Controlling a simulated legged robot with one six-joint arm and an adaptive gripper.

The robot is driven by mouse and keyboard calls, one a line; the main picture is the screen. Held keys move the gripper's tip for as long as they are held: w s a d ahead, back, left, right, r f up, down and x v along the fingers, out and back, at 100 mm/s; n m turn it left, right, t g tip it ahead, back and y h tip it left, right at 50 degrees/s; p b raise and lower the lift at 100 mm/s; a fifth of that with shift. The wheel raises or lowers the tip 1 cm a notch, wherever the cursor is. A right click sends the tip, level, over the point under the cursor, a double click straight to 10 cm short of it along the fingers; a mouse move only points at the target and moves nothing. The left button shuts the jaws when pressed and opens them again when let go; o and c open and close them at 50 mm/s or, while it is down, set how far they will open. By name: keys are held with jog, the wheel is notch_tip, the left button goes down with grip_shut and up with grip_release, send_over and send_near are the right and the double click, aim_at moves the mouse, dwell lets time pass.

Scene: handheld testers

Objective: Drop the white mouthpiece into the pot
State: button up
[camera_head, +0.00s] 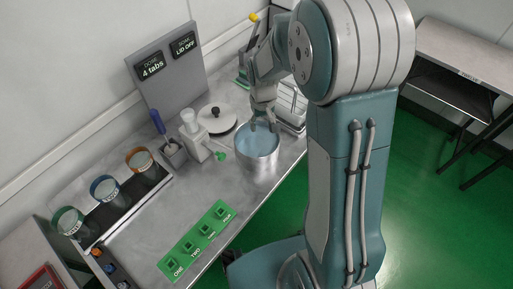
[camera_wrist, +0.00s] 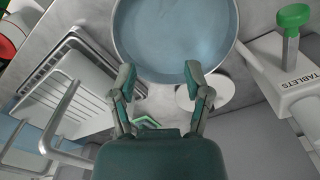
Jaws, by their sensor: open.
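The metal pot (camera_head: 254,172) stands near the bench's front edge with blue liquid in it. In the wrist view its rim and liquid (camera_wrist: 174,38) fill the top middle. My gripper (camera_head: 264,120) is over the pot, fingers pointing down. In the wrist view the two fingertips (camera_wrist: 160,75) are spread apart at the pot's near rim with nothing between them. I cannot make out the white mouthpiece in either view; no separate white piece shows on the visible liquid, and part of the pot is outside the wrist view.
The pale lid (camera_head: 217,121) lies behind the pot. The white tablet dispenser (camera_head: 195,140) stands left of it. A white wire rack (camera_head: 291,104) is close on the right. Several rimmed cups (camera_head: 104,188) and a green numbered strip (camera_head: 197,240) are at left. The front bench has bare room.

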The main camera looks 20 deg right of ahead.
notch_tip(320, 180, up, 9)
dwell(0.7)
jog(key=s+r+t, duration=0.2)
jog(key=s+r, duration=0.2)
jog(key=s, duration=0.3)
jog(key=s+r+t, duration=0.1)
jog(key=s+r, duration=0.2)
jog(key=s, duration=0.4)
jog(key=s+r+m+t, duration=0.1)
jog(key=s+r+t, duration=0.1)
jog(key=s+r, duration=0.2)
jog(key=s, duration=0.2)
jog(key=shift+s+r+t, duration=0.3)
jog(key=shift+s, duration=0.1)
